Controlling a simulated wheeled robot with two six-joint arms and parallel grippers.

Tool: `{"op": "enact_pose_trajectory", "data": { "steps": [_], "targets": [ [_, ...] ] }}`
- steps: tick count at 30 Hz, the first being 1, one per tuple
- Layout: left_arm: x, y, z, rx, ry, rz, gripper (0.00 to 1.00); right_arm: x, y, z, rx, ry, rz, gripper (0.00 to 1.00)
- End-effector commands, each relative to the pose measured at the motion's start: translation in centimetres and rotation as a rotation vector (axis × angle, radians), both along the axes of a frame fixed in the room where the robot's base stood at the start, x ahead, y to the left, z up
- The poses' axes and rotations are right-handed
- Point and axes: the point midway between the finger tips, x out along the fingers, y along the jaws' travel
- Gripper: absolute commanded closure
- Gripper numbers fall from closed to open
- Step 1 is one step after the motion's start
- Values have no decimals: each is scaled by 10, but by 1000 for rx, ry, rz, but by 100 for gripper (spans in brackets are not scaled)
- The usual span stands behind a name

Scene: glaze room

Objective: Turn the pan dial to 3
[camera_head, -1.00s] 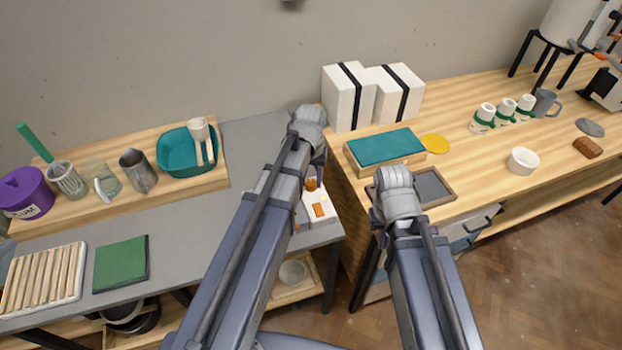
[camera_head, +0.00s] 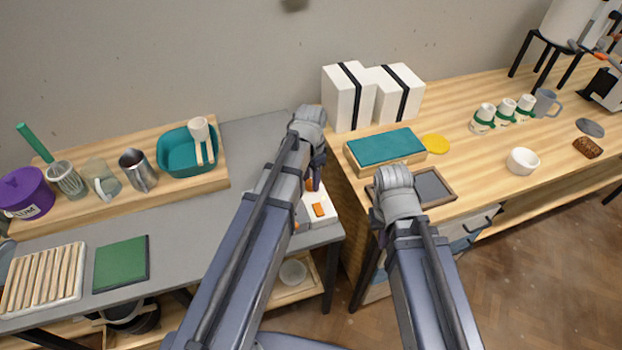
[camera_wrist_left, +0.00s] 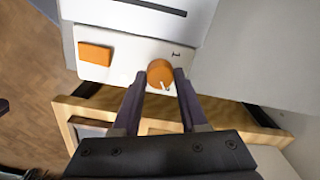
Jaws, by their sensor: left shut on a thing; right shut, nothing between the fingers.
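The pan dial is an orange knob (camera_wrist_left: 160,73) with a white pointer line on the front of a white appliance (camera_wrist_left: 120,52). In the left wrist view the line points down and slightly right, and a small dark mark is printed above right of the knob. My left gripper (camera_wrist_left: 158,84) is shut on the knob, one finger on each side. In the head view the appliance (camera_head: 330,222) stands at the grey counter's right end, and my left gripper (camera_head: 316,172) partly hides the knob. My right gripper (camera_head: 381,238) is mostly hidden below its wrist, shut and empty, away from the appliance.
An orange rectangular button (camera_wrist_left: 95,54) sits beside the knob. A teal-topped box (camera_head: 385,148) and a dark framed tray (camera_head: 435,187) lie on the wooden table right of my left gripper. White boxes (camera_head: 347,97) with black bands stand behind. The grey counter (camera_head: 190,225) has clear room left of the appliance.

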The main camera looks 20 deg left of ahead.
Motion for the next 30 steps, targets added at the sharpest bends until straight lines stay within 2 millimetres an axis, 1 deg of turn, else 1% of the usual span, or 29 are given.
{"op": "enact_pose_trajectory", "data": {
  "steps": [9, 21, 22, 29, 30],
  "targets": [
    [0, 0, 0, 0, 0, -58, 100, 0, 0, 0, 0, 0, 0, 100],
    [0, 0, 0, 0, 0, -62, 100, 0, 0, 0, 0, 0, 0, 100],
    [0, 0, 0, 0, 0, -62, 54, 0, 0, 0, 0, 0, 0, 100],
    [0, 0, 0, 0, 0, -61, 28, 0, 0, 0, 0, 0, 0, 100],
    [0, 0, 0, 0, 0, -61, 27, 0, 0, 0, 0, 0, 0, 100]
  ]
}}
